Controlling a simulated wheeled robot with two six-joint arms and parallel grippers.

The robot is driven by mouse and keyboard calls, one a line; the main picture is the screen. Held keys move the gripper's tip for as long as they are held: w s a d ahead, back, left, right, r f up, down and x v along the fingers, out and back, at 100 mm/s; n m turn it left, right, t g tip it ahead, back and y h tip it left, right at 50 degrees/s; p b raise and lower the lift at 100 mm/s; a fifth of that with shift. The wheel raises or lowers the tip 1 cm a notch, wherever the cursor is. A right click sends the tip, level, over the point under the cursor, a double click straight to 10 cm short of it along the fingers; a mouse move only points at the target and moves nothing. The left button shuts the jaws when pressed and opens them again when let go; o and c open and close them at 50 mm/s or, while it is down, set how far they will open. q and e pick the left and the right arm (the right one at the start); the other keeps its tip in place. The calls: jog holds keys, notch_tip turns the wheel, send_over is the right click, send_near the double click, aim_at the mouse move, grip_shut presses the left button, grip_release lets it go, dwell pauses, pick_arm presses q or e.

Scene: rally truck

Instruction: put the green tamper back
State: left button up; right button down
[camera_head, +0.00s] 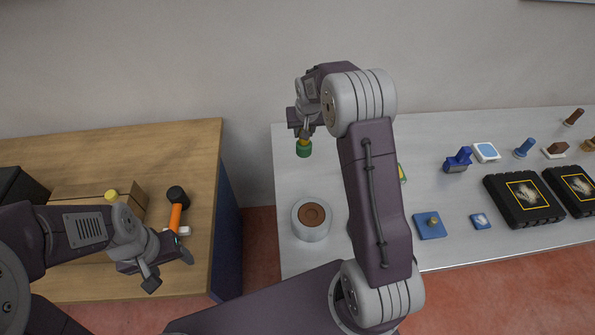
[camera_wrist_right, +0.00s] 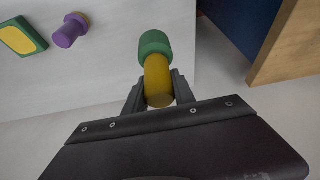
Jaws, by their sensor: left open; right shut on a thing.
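The green tamper (camera_head: 304,149) has a green head and a yellow handle. My right gripper (camera_head: 303,134) is shut on its handle and holds it, head down, near the left part of the grey table (camera_head: 260,250). In the right wrist view the tamper's yellow handle (camera_wrist_right: 158,82) sits between the fingers of my right gripper (camera_wrist_right: 157,93), with the green head beyond. My left gripper (camera_head: 168,271) is open and empty near the front of the wooden table at the left. My right arm hides part of the grey table.
A round grey pot with a brown top (camera_head: 311,222) stands near the tamper. Blue blocks (camera_head: 430,225), black boxes (camera_head: 523,200) and other tools lie farther right. A purple tool (camera_wrist_right: 70,30) shows in the wrist view. A hammer (camera_head: 177,208) lies on the wooden table (camera_head: 190,150).

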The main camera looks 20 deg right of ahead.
jog(key=shift+s+d+f, duration=0.3)
jog(key=shift+s+f, duration=0.3)
jog(key=shift+f, duration=0.2)
jog(key=shift+w, duration=0.1)
